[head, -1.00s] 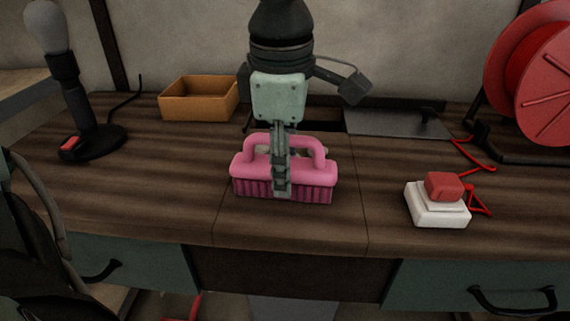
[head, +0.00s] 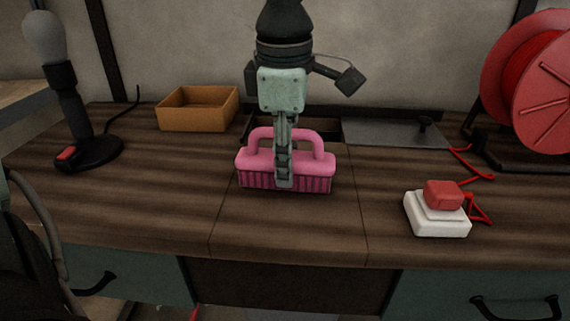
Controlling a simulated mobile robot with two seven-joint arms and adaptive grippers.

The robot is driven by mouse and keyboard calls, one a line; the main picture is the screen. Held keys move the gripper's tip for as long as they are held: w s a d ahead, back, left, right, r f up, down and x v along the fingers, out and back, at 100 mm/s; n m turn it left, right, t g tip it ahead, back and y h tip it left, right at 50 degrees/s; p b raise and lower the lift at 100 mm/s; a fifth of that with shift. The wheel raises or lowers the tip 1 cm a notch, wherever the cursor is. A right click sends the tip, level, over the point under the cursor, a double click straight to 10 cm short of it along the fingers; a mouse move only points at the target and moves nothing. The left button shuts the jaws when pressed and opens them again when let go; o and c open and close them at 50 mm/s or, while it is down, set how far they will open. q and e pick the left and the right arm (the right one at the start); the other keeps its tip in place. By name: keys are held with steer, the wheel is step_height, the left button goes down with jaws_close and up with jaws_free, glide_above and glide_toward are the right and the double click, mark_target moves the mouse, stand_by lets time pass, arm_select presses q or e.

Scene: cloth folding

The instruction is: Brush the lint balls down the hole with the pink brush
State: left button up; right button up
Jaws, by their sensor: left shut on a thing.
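The pink brush (head: 310,171) stands upright on the wooden tabletop, bristles down, just in front of the hole. My left gripper (head: 284,180) comes down from above and is shut on the brush's arched handle. My right gripper is not in view.
A grey metal plate (head: 390,133) lies right of the hole. A red button on a white base (head: 438,222) sits front right, and a red cable reel (head: 530,85) back right. The front tabletop (head: 290,235) is clear.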

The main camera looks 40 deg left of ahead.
arm_select(q)
steer(key=shift+w+a, duration=0.55)
steer(key=shift+w, duration=0.5)
steer(key=shift+w+a, duration=0.6)
steer(key=shift+w, duration=0.5)
steer(key=shift+w+a, duration=0.55)
steer(key=shift+w, duration=0.5)
steer(key=shift+w+a+p, duration=0.2)
steer(key=shift+w+a, duration=0.45)
steer(key=shift+w, duration=0.55)
steer(key=shift+w+a+p, duration=0.15)
steer(key=shift+w+a, duration=0.5)
steer(key=shift+w, duration=0.6)
steer(key=shift+w+a+p, duration=0.2)
steer(key=shift+w+a, duration=0.45)
steer(key=shift+w, duration=0.55)
steer(key=shift+r, duration=0.1)
steer(key=s+r+p, duration=0.1)
steer(key=r, duration=0.1)
steer(key=s+d+r+p, duration=0.1)
steer(key=s+r, duration=0.1)
steer(key=r, duration=0.1)
steer(key=s+d+r+p, duration=0.1)
steer(key=r, duration=0.2)
steer(key=shift+s+d, duration=0.2)
steer(key=shift+s, duration=0.05)
